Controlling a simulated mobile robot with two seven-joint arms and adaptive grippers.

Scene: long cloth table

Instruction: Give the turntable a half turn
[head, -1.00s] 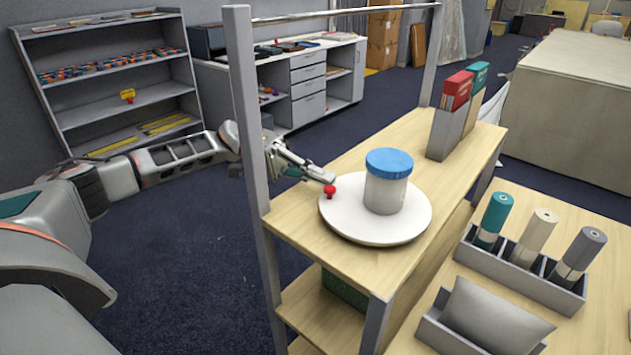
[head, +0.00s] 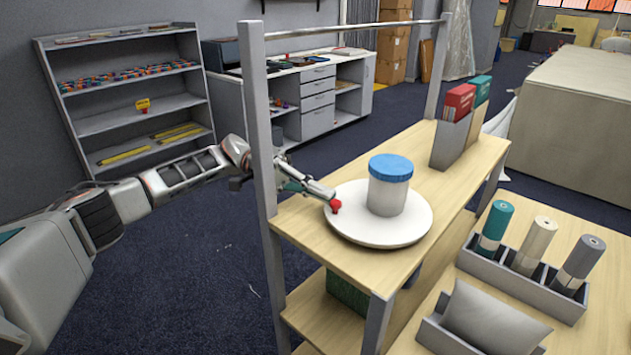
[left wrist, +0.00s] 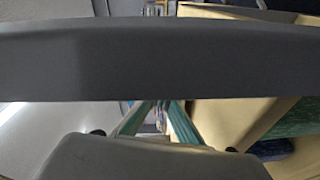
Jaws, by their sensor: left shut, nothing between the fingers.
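The white round turntable (head: 350,226) lies on the wooden top shelf of a rack. A small red knob (head: 336,205) sits at the turntable's left edge. My left gripper (head: 331,198) is shut and empty, its fingertips at the red knob; I cannot tell whether they touch it. In the left wrist view a grey bar hides much of the scene, and the teal-sided fingers (left wrist: 160,118) show below it. My right gripper is not in view.
A grey rack post (head: 262,150) stands right beside my left arm. Red and teal binders in a holder (head: 450,140) stand at the shelf's far end. A tray of rolls (head: 520,275) and a grey cushion in a bin (head: 485,315) are at the right front.

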